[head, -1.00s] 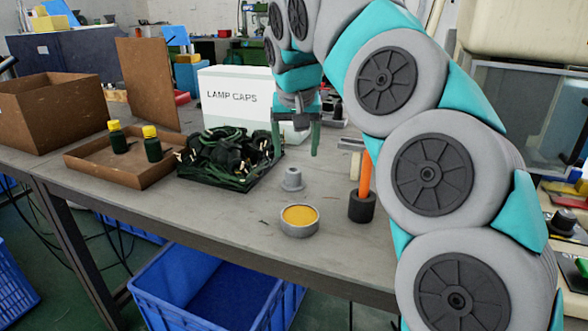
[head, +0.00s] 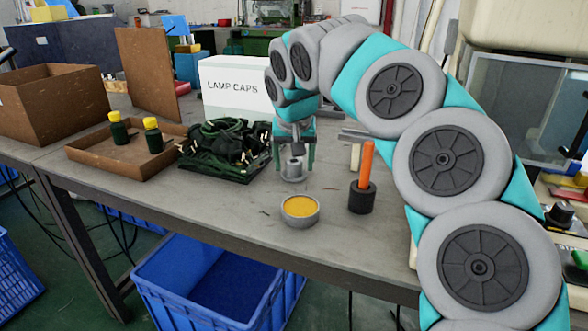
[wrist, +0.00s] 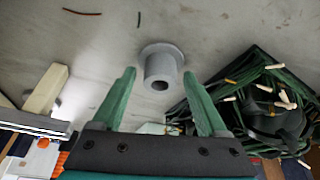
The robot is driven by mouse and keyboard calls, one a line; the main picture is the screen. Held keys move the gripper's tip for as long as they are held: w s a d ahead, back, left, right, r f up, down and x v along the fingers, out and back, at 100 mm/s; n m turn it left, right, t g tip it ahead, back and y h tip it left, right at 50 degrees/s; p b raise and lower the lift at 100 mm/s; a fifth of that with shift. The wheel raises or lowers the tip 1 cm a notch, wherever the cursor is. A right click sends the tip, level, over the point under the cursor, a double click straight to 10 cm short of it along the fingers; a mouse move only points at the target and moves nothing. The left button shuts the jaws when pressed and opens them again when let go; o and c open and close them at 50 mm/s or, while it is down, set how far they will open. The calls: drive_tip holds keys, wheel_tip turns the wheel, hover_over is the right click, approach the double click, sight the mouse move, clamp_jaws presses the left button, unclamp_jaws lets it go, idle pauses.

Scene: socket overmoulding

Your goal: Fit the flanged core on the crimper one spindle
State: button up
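The flanged core (head: 293,172) is a grey cylinder with a wide flange, standing on the bench flange down. My gripper (head: 295,160) is open, pointing down with its two green fingers on either side of the core. In the wrist view, the core (wrist: 161,68) appears between the green fingertips of my gripper (wrist: 159,76), with gaps on both sides, and a hole shows in its top. I cannot make out a crimper spindle for sure. A grey metal bar by a cream block (head: 355,156) sits right of the gripper, partly hidden by my arm.
A tin of yellow material (head: 300,207) and a black holder with an orange handle (head: 361,198) stand in front. A tray of dark cables (head: 222,172), a cardboard tray with bottles (head: 90,150) and a white LAMP CAPS box (head: 232,80) stand left and behind.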

clamp_jaws()
idle(0.4)
drive_tip(key=shift+r, duration=0.1)
